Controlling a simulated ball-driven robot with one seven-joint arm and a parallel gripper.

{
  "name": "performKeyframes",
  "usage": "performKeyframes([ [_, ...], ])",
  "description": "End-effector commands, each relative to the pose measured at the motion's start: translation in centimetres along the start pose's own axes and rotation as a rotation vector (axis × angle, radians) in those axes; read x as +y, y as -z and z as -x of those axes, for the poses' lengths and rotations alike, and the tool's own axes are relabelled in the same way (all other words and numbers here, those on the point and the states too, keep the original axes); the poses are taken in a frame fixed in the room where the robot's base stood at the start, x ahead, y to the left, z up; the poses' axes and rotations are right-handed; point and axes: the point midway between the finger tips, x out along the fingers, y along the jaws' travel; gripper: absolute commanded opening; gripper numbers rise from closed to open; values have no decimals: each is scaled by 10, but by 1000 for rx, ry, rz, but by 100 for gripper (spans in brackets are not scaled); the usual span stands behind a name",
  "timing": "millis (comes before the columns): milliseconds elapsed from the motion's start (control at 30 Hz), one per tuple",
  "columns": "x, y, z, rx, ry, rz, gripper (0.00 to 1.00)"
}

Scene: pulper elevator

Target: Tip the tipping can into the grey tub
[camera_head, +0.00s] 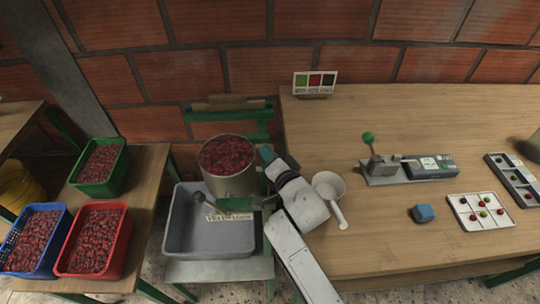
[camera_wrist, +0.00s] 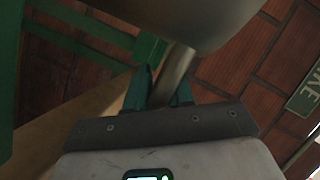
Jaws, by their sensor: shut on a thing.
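The tipping can (camera_head: 228,183) is a metal cylinder full of red cherries, upright in the head view above the back right of the grey tub (camera_head: 210,262). The visible part of the tub's floor looks bare. My gripper (camera_head: 268,158) is at the can's right side. In the wrist view my gripper (camera_wrist: 158,88) has its teal fingers shut on a metal bar, the can's handle (camera_wrist: 174,72). The can's curved underside (camera_wrist: 190,18) fills the top of that view. The can hides part of the tub.
Green (camera_head: 102,165), blue (camera_head: 35,238) and red (camera_head: 95,240) crates of cherries stand on the left table. A white scoop (camera_head: 328,187) lies on the right table (camera_head: 400,120), close to my arm. A lever device (camera_head: 385,168) and sample trays stand further right. A brick wall is behind.

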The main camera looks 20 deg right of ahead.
Motion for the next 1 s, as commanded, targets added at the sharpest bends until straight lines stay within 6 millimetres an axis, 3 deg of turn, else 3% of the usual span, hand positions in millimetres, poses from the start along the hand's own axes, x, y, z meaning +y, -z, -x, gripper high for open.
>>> performKeyframes([
  [167, 4, -1, 0, -2, -12, 1, 0],
  [433, -5, 2, 1, -4, -41, 67, 0],
  [1000, -65, -1, -2, -8, -226, 510, 0],
])
